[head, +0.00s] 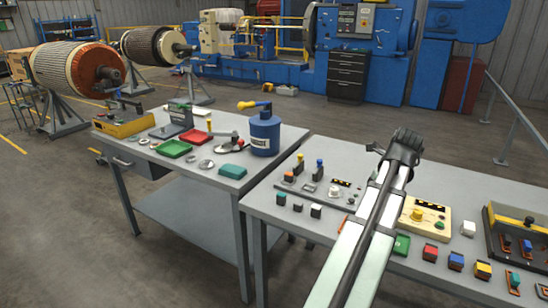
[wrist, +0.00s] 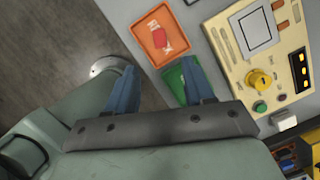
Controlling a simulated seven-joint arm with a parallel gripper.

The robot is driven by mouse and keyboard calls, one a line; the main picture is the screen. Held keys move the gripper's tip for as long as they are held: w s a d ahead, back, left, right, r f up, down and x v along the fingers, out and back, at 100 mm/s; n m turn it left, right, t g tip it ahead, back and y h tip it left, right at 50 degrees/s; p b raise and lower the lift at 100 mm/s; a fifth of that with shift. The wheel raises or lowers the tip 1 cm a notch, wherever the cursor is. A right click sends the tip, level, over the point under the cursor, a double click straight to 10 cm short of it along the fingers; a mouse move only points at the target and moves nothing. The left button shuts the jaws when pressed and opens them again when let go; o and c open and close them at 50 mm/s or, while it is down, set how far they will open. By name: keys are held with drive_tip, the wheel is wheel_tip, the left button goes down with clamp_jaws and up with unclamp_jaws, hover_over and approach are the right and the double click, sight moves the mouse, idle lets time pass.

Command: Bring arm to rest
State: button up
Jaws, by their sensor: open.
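My gripper (wrist: 159,67) shows in the wrist view with two blue-grey fingers spread apart. Nothing is between them. The fingers stand over the table edge, near an orange tray (wrist: 163,33) with a red piece in it and a green tray (wrist: 176,84). In the head view my arm (head: 370,225) reaches up from the bottom over the right-hand table (head: 310,228) and ends in a dark joint. I cannot make out the fingers there.
A cream panel (head: 437,216) with a knob lies right of my arm, with coloured blocks (head: 456,261) in front. The left-hand table (head: 215,190) holds a blue canister (head: 263,135) and red and green trays. Rotors (head: 70,68) on stands and blue machinery are behind. Floor is free at left.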

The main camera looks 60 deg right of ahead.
drive_tip(key=w+a+f+n+y, duration=0.1)
drive_tip(key=w+a+f+n, duration=0.15)
drive_tip(key=w, duration=0.45)
drive_tip(key=w+a+f+n+y, duration=0.1)
drive_tip(key=w+a+f+n, duration=0.15)
drive_tip(key=w, duration=0.45)
drive_tip(key=w+a+f+n+y, duration=0.1)
drive_tip(key=w+a+f+n, duration=0.2)
drive_tip(key=w, duration=0.4)
drive_tip(key=w+a+f+n+g+y, duration=0.1)
drive_tip(key=w+a+f+n+g, duration=0.1)
drive_tip(key=w+a+f+n, duration=0.55)
drive_tip(key=w+a+f+n+g+y, duration=0.1)
drive_tip(key=w+a+f+n, duration=0.2)
drive_tip(key=w+a+f, duration=0.9)
drive_tip(key=s+a+f+n+g, duration=0.2)
drive_tip(key=a+f+n, duration=0.3)
drive_tip(key=a+f, duration=0.45)
drive_tip(key=s+a+f+n+g, duration=0.25)
drive_tip(key=a+f+n, duration=0.25)
drive_tip(key=a+f, duration=0.4)
drive_tip(key=s+a+f+n+g+h, duration=0.2)
drive_tip(key=s+a+f+n, duration=0.9)
drive_tip(key=s, duration=0.6)
drive_tip(key=a+f+h, duration=0.1)
drive_tip(key=a+f, duration=0.1)
drive_tip(key=a, duration=0.1)
drive_tip(key=shift+a+f+h, duration=0.3)
drive_tip(key=shift+a+f, duration=0.1)
